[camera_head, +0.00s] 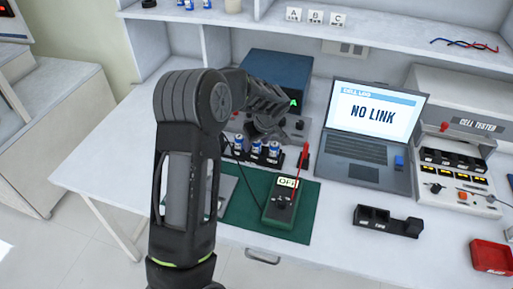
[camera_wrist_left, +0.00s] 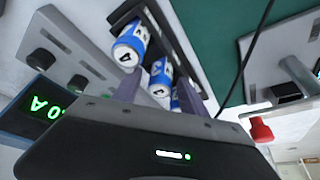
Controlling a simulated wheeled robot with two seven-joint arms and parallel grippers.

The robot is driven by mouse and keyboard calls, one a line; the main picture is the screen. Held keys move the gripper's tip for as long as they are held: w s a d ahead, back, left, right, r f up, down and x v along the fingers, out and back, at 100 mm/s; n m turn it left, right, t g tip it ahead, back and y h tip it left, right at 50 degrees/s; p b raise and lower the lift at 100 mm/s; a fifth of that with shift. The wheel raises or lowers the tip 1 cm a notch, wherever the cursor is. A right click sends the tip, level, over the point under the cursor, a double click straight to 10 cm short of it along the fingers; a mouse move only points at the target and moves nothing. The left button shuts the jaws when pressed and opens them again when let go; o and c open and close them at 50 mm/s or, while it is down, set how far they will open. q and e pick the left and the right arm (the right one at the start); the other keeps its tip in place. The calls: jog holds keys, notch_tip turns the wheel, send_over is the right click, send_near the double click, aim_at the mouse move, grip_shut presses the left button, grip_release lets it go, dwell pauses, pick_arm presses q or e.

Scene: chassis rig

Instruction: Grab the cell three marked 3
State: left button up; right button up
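Several blue-and-white cells (camera_head: 256,147) stand in a row in a black rack (camera_head: 287,159) behind the green mat; I cannot clearly tell which is marked 3. My left gripper (camera_head: 266,131) is just above the row, partly covering it. In the left wrist view, its two fingers (camera_wrist_left: 158,92) are spread apart. A cell (camera_wrist_left: 160,78) shows between them, with another cell (camera_wrist_left: 128,46) to the left and one partly hidden by the right finger. No contact with a cell is clear. My right gripper is not in view.
A meter reading OFF (camera_head: 281,204) with a red probe lies on the green mat (camera_head: 240,212). A laptop (camera_head: 372,135) stands to the right, and a blue power supply (camera_head: 276,75) behind. A black tray (camera_head: 388,221) and red bin (camera_head: 491,256) are at right.

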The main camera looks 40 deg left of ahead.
pick_arm(q)
grip_shut()
dwell(0.3)
jog(key=shift+r, duration=0.15)
notch_tip(320, 180, up, 10)
jog(key=shift+f+b, duration=0.1)
jog(key=shift+b, duration=0.5)
dwell(0.5)
